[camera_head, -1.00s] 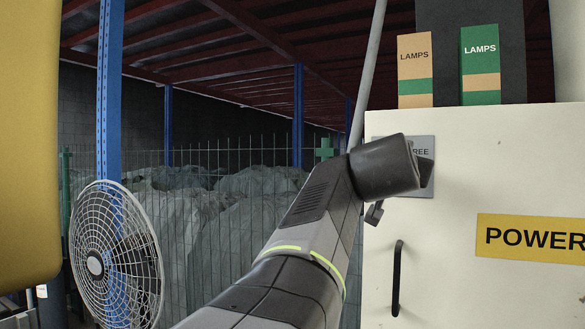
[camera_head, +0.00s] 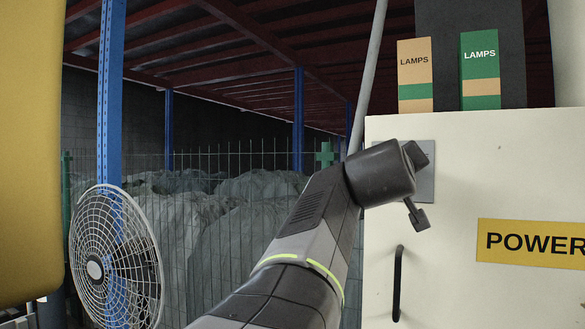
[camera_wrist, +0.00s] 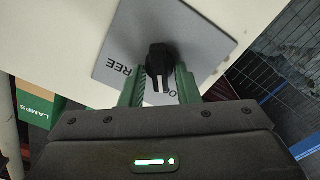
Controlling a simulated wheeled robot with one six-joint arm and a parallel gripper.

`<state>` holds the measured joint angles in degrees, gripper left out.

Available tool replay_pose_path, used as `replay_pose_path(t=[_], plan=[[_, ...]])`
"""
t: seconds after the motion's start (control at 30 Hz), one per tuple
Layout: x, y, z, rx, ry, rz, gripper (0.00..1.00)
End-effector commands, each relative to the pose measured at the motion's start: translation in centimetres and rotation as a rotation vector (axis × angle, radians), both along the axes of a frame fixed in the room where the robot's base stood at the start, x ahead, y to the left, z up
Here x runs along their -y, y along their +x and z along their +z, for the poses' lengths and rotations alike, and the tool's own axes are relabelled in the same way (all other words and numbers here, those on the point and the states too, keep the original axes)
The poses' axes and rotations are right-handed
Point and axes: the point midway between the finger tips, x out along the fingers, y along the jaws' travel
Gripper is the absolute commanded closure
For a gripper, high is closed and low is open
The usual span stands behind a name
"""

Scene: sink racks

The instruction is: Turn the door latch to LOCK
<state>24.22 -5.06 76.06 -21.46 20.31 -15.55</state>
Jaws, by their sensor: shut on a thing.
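The door latch is a black knob (camera_wrist: 159,60) on a grey square plate (camera_wrist: 195,30), set on a cream cabinet door. In the wrist view, the plate's word FREE shows upside down left of the knob, and a second word is partly covered. The knob's narrow handle points down in the picture, between the two words. My gripper (camera_wrist: 159,87) has its green fingers on either side of the handle and is shut on it. In the head view, my dark wrist covers the knob, and the plate's right part (camera_head: 428,185) shows behind it.
The cream cabinet (camera_head: 470,170) has a black pull handle (camera_head: 398,283) below the plate and a yellow POWER sign (camera_head: 530,244). Two LAMPS boxes (camera_head: 481,70) stand on top. A round fan (camera_head: 115,255), blue posts and a wire fence (camera_head: 240,180) are at left.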

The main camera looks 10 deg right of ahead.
Motion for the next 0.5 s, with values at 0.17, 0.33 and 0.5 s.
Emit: replay_pose_path(t=[0.17,0.33,0.5], plan=[[-0.03,0.04,-0.09,-0.050,-0.079,0.000,0.94],[-0.05,0.07,-0.13,-0.078,-0.125,0.000,0.94],[-0.07,0.06,-0.15,-0.091,-0.146,0.000,0.94]])
